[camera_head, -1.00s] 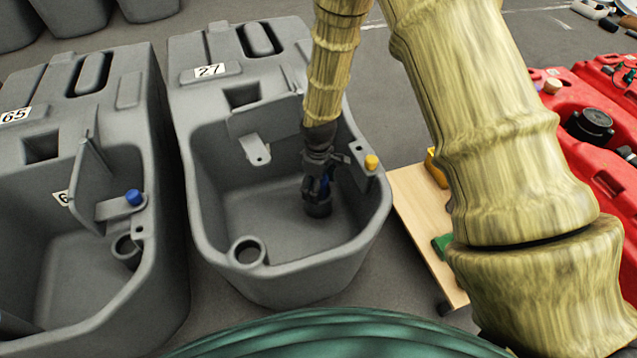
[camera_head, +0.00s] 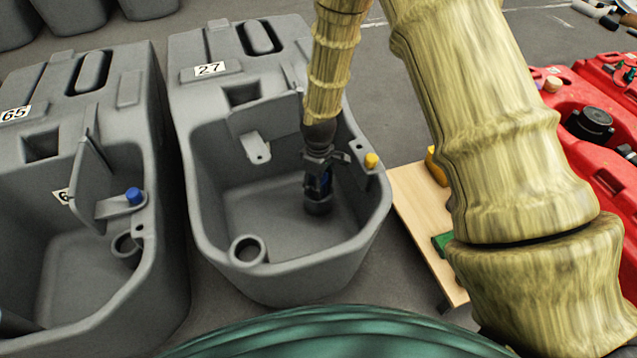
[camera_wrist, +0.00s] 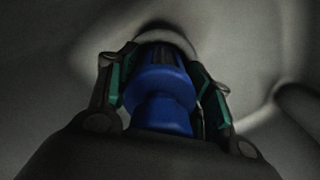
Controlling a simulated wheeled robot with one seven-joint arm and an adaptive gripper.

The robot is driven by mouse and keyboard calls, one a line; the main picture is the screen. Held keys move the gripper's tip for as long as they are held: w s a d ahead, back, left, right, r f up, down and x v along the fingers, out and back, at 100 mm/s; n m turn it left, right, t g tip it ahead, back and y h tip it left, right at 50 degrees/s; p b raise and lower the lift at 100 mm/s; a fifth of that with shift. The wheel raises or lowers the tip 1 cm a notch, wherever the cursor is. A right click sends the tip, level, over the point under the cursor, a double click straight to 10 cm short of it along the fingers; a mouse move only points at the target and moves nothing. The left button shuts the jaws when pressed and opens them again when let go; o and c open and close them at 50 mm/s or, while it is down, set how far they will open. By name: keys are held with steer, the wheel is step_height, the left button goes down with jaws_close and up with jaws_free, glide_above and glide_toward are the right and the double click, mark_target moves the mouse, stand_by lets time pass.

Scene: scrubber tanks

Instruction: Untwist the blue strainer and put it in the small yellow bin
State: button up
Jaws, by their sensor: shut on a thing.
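The blue strainer (camera_wrist: 160,100) stands between the two fingers of my gripper (camera_wrist: 165,85) in the wrist view, and the fingers are shut on it. In the head view my gripper (camera_head: 318,175) reaches down into the open basin of grey tank 27 (camera_head: 220,215). A strip of the blue strainer (camera_head: 322,181) shows there, with its lower end at a dark round socket on the basin floor. Whether its lower end is still seated cannot be told. The small yellow bin (camera_head: 437,168) shows partly at the wooden board, mostly hidden behind my arm.
A round port (camera_head: 247,252), a bracket flap and a yellow cap (camera_head: 371,161) are on the tank near my gripper. Tank 65 (camera_head: 130,300) stands close at left. The wooden board (camera_head: 412,200) holds a green item (camera_head: 443,243). Red tanks (camera_head: 590,165) stand at right.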

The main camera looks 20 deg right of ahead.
stand_by(0.7)
steer(key=o, duration=0.4)
steer(key=c, duration=0.5)
steer(key=shift+r+n+p, duration=0.1)
steer(key=shift+n+p, duration=0.4)
steer(key=shift+p, duration=0.35)
steer(key=shift+n+p, duration=1)
steer(key=shift+p, duration=0.1)
steer(key=shift+p, duration=0.4)
steer(key=shift+n+p, duration=0.45)
steer(key=shift+n, duration=0.15)
